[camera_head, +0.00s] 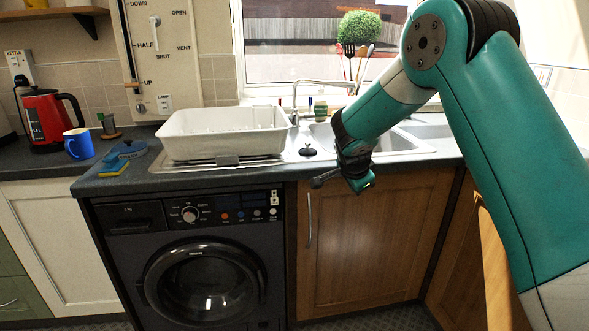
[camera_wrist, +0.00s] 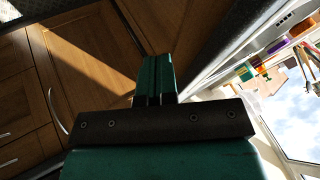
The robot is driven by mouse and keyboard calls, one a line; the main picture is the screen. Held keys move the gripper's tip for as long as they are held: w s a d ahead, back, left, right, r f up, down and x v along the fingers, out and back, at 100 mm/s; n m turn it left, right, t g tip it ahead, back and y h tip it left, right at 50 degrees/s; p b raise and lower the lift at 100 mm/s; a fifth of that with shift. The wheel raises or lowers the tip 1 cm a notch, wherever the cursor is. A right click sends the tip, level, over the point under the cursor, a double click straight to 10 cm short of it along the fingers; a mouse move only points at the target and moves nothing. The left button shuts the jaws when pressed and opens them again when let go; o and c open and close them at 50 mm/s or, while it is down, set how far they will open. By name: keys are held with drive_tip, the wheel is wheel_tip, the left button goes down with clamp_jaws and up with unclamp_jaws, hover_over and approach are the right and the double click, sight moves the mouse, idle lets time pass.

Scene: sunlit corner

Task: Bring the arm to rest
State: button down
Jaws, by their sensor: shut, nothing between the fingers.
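My arm reaches in from the right in the head view, bent at a high elbow. My gripper (camera_head: 357,184) hangs near the counter's front edge, in front of the wooden cupboard door below the sink. In the wrist view my gripper (camera_wrist: 155,62) points ahead with its fingers together and nothing between them. Nothing visible touches the fingers.
A white basin (camera_head: 222,148) stands on the drainer left of the sink (camera_head: 400,150). A red kettle (camera_head: 46,118) and blue mug (camera_head: 78,147) stand at the left. A washing machine (camera_head: 195,262) and wooden cupboard door (camera_head: 365,245) are below the counter.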

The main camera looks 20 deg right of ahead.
drive_tip(key=s+a+r+n+g+y+p, duration=0.1)
drive_tip(key=s+a+r+n+y+p, duration=0.15)
drive_tip(key=s+a+r+n, duration=0.45)
drive_tip(key=s+a+r+n+g+y+p, duration=0.1)
drive_tip(key=s+a+r+n+y+p, duration=0.15)
drive_tip(key=s+a+r+n, duration=0.45)
drive_tip(key=s+a+r+n+g+y+p, duration=0.1)
drive_tip(key=s+a+n, duration=0.3)
drive_tip(key=s, duration=0.8)
drive_tip(key=s+a+r+n+g+y+p, duration=0.1)
drive_tip(key=s+a+n, duration=0.4)
drive_tip(key=s, duration=0.7)
drive_tip(key=shift+r+n+g+y, duration=0.7)
drive_tip(key=shift+r+g+y, duration=0.15)
drive_tip(key=shift+y, duration=0.15)
